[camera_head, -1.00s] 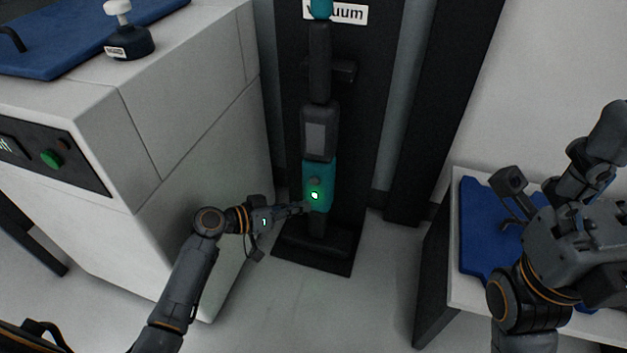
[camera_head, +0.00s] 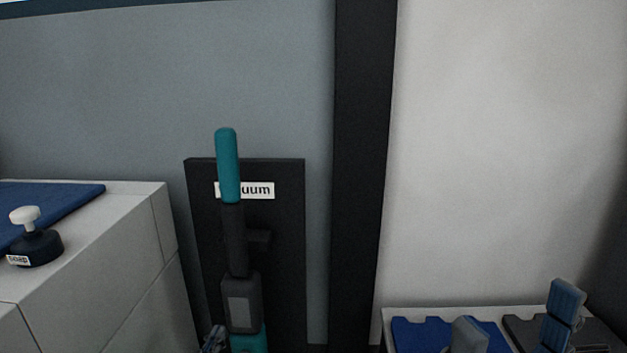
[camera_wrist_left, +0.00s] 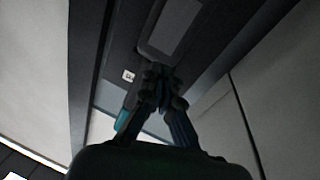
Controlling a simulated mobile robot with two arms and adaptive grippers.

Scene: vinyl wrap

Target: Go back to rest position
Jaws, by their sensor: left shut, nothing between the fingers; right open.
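A teal and dark grey stick vacuum (camera_head: 236,240) stands upright against a black panel (camera_head: 285,260) with a partly covered white label. Only a small part of my left gripper (camera_head: 212,340) shows at the bottom edge of the head view, just left of the vacuum's lower body. In the left wrist view my left gripper (camera_wrist_left: 160,88) is shut and empty, with dark surfaces and a bit of teal (camera_wrist_left: 124,118) behind it. My right gripper (camera_head: 514,322) is open at the lower right, its two fingers apart in front of the side table; the rest of that arm is out of frame.
A white cabinet (camera_head: 90,260) stands at the left, with a blue mat (camera_head: 70,198) and a soap dispenser (camera_head: 35,245) on top. At the lower right a white table (camera_head: 388,318) bears a blue mat (camera_head: 415,335) and a dark board (camera_head: 595,335). A black post (camera_head: 362,170) rises between.

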